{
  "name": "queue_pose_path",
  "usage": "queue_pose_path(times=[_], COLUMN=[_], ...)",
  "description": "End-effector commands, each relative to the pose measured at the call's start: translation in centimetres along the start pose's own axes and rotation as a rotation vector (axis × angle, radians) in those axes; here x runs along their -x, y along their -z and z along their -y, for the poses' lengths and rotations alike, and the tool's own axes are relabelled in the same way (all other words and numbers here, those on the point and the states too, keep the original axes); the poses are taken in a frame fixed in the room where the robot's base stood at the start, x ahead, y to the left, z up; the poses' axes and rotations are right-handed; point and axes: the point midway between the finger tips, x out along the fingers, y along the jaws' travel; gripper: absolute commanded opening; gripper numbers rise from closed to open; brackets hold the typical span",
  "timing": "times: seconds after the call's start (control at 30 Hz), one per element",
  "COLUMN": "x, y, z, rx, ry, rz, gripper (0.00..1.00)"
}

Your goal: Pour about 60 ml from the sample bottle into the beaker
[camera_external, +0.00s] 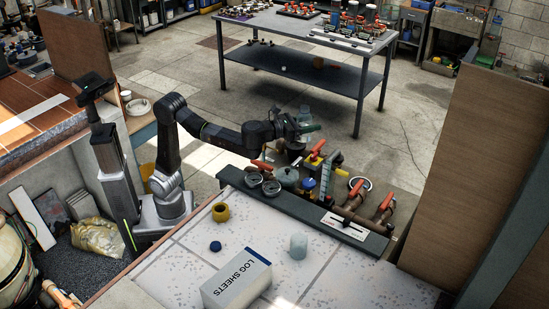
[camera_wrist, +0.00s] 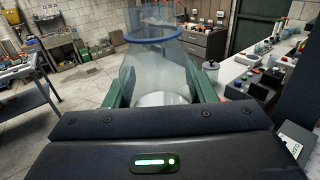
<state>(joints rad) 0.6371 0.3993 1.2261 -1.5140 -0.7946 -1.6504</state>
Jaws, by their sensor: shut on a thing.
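My gripper (camera_external: 304,129) is shut on the clear sample bottle (camera_external: 305,114), held in the air beyond the dark ledge with the valves. In the wrist view the bottle (camera_wrist: 150,68) stands between the green fingers, its blue-rimmed mouth toward the top. It looks about upright in the external view; I cannot tell how much liquid it holds. A pale, translucent cylinder, apparently the beaker (camera_external: 298,246), stands upright on the light slab (camera_external: 345,275), well apart from the bottle. I cannot make out its contents. A dark blue cap (camera_external: 215,246) lies on the slab.
Red-handled valves, gauges and pipes (camera_external: 350,205) line the ledge between bottle and beaker. A brown panel (camera_external: 450,165) rises at right. A metal table (camera_external: 300,38) stands behind.

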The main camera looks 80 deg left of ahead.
Motion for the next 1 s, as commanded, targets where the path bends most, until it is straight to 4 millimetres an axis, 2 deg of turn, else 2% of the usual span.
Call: queue_pose_path(times=[0.03,0.27,0.6,0.8,1.0], x=[0.6,3.9,11.3,15.2,17.0], y=[1.7,5.6,11.2,13.3,14.1], z=[1.9,8.2,16.8,19.8,20.9], rx=[-0.001,-0.001,-0.001,-0.001,-0.001], ry=[-0.004,-0.056,-0.128,-0.158,-0.172], rz=[0.000,0.000,0.000,-0.001,-0.002], gripper=[0.24,0.24,0.24,0.24,0.24])
